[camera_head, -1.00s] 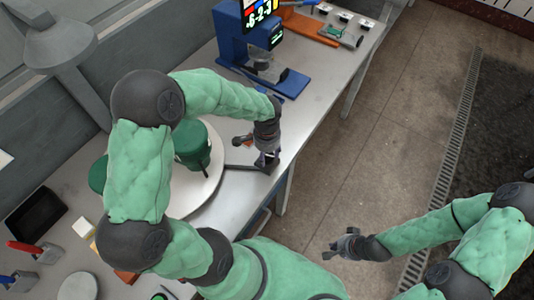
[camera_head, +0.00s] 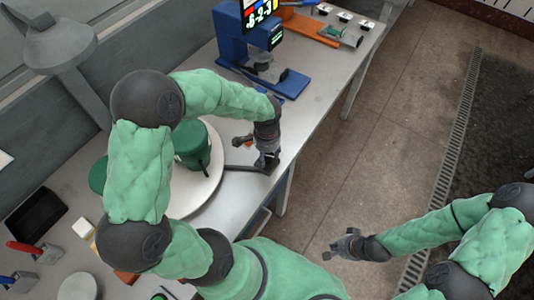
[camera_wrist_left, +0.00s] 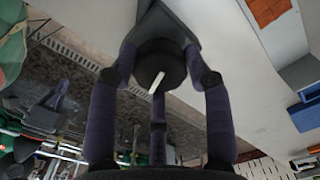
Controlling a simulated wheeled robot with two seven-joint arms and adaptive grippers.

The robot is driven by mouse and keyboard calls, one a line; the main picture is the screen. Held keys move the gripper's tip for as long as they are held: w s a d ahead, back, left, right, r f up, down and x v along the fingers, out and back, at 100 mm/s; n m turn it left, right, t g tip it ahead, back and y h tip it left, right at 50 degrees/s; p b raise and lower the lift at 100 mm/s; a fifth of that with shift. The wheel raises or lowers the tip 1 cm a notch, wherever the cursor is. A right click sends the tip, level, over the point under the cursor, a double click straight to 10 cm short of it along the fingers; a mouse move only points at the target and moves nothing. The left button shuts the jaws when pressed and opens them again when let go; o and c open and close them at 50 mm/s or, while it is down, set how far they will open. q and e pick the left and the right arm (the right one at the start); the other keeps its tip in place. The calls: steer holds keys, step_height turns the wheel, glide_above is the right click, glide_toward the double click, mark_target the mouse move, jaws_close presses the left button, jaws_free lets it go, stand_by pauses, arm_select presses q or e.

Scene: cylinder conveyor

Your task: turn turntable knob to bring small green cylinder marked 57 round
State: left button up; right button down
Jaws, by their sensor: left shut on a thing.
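The pale round turntable (camera_head: 207,192) lies on the table, partly hidden behind my left arm. A large dark green cylinder (camera_head: 192,148) stands on it, and part of another green one (camera_head: 97,176) shows left of my arm. I cannot read 57 on either. My left gripper (camera_head: 263,155) is at the table's front edge, right of the turntable. In the left wrist view its fingers are closed around the black round knob (camera_wrist_left: 158,62), which has a white line on its face. My right gripper (camera_head: 346,244) hangs over the floor, away from the table; its fingers are too small to judge.
A blue stand (camera_head: 232,40) with a numbered display (camera_head: 260,14) is at the table's back. An orange tray (camera_head: 310,28) lies beyond it. A black bin (camera_head: 36,217) and red-handled tool (camera_head: 24,247) lie at left.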

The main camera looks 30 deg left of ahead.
mark_target(267, 156)
arm_select(q)
steer(key=shift+s+f, duration=0.1)
steer(key=o, duration=1.2)
steer(key=shift+c, duration=0.2)
step_height(267, 156, up, 12)
